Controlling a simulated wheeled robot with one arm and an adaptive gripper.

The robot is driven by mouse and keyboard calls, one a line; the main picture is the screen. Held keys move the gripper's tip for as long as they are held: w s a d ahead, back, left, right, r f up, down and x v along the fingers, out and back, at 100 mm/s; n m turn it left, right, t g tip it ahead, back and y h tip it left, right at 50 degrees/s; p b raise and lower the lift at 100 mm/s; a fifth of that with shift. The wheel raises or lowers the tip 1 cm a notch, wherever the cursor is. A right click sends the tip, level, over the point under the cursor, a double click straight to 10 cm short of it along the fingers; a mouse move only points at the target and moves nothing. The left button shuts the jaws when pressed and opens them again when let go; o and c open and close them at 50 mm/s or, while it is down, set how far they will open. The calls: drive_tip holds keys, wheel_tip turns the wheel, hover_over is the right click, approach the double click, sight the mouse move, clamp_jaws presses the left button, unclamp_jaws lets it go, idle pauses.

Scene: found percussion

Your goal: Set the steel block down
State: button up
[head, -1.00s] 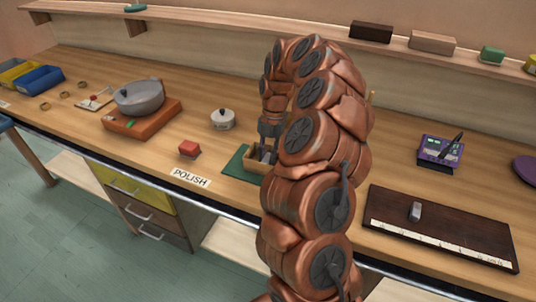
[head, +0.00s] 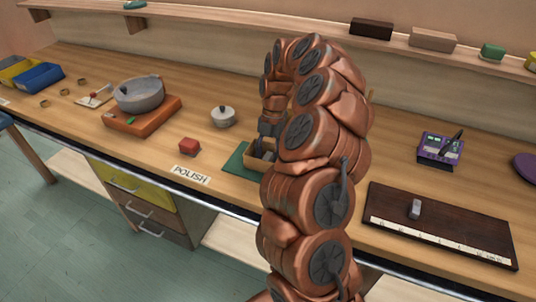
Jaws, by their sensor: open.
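My gripper (head: 268,147) is open, pointing down at a small open wooden box (head: 258,167). Its fingertips are at or inside the box and partly hidden by my arm. The box stands on a green mat (head: 235,160). What lies in the box is too dark and too small to tell. A small grey metal-looking block (head: 415,209) sits on a dark wooden board (head: 455,228) at the right, far from my gripper. I cannot tell whether it is the steel block.
A purple device (head: 440,149) is at right. Bare tabletop lies between them.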

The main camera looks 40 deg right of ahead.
drive_tip(key=shift+r, duration=0.15)
drive_tip(key=shift+b+v, duration=1.55)
drive_tip(key=shift+v, duration=4.4)
drive_tip(key=s+a+r+m, duration=0.2)
drive_tip(key=s+a+m, duration=0.1)
drive_tip(key=a, duration=0.3)
drive_tip(key=s+a+r+m+h, duration=0.1)
drive_tip(key=s+a+m, duration=0.2)
drive_tip(key=a, duration=0.4)
drive_tip(key=s+a+r+m, duration=0.2)
drive_tip(key=s+a+m, duration=0.15)
drive_tip(key=a, duration=0.25)
drive_tip(key=s+a+f+m, duration=0.1)
drive_tip(key=s+f+m, duration=0.2)
drive_tip(key=s+m, duration=0.2)
drive_tip(key=s+a+f+m+h, duration=0.1)
drive_tip(key=s+m, duration=0.3)
drive_tip(key=s, duration=0.6)
drive_tip(key=s+a+f+m+h, duration=0.1)
drive_tip(key=s+a+f+m, duration=0.1)
drive_tip(key=s+f+m, duration=0.2)
drive_tip(key=s+m, duration=0.1)
drive_tip(key=s, duration=0.2)
drive_tip(key=shift+s+a+f+m, duration=0.3)
drive_tip(key=shift+s+a+m, duration=0.05)
drive_tip(key=shift+a, duration=0.05)
